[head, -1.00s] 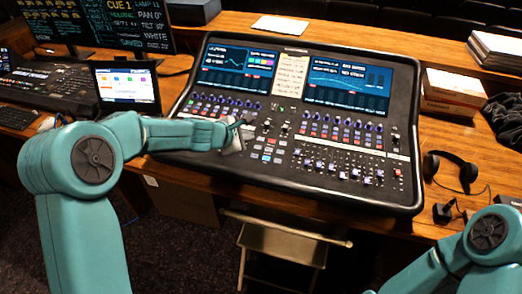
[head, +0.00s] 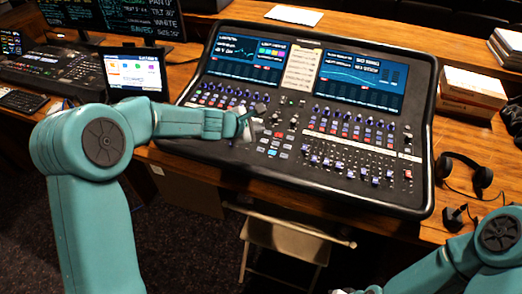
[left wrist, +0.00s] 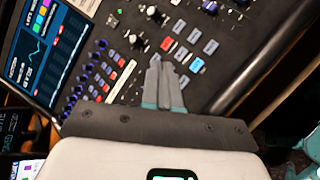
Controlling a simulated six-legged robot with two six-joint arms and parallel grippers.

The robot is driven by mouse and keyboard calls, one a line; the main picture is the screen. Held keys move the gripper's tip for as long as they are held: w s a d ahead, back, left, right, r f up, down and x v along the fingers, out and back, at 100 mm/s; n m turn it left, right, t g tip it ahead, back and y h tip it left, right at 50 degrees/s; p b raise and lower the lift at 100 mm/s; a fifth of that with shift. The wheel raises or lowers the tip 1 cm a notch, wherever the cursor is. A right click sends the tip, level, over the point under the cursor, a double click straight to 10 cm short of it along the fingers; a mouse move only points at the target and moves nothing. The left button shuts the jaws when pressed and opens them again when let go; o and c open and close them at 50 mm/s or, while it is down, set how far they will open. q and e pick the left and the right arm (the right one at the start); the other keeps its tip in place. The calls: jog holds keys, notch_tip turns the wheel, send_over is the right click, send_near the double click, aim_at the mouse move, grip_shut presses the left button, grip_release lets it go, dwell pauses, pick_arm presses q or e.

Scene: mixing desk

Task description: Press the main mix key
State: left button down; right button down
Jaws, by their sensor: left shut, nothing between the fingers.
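The mixing desk (head: 300,188) is a black console with two screens, knobs, faders and small coloured keys. Its central key block holds grey keys, a red key (head: 279,135) and a lit cyan key (head: 271,153). The labels are too small to read, so I cannot tell which is the main mix key. My left gripper (head: 257,112) is shut and empty over the desk, up and left of this block. Contact cannot be told. My right gripper is out of view.
A small tablet screen (head: 135,73) and another control desk (head: 55,72) stand at the left. Headphones (head: 465,173) and a cardboard box (head: 470,92) lie at the right. A folding chair (head: 285,240) stands in front of the desk.

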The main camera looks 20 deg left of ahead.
aim_at(260, 149)
pick_arm(q)
jog(key=f+b, duration=0.4)
jog(key=f, duration=0.1)
jog(key=w+f+b, duration=0.1)
jog(key=f+b, duration=0.1)
jog(key=shift+f, duration=0.5)
jog(key=shift+r, duration=0.1)
dwell(1.4)
jog(key=shift+w+f+b, duration=0.1)
jog(key=shift+f+b, duration=0.35)
jog(key=shift+b, duration=0.1)
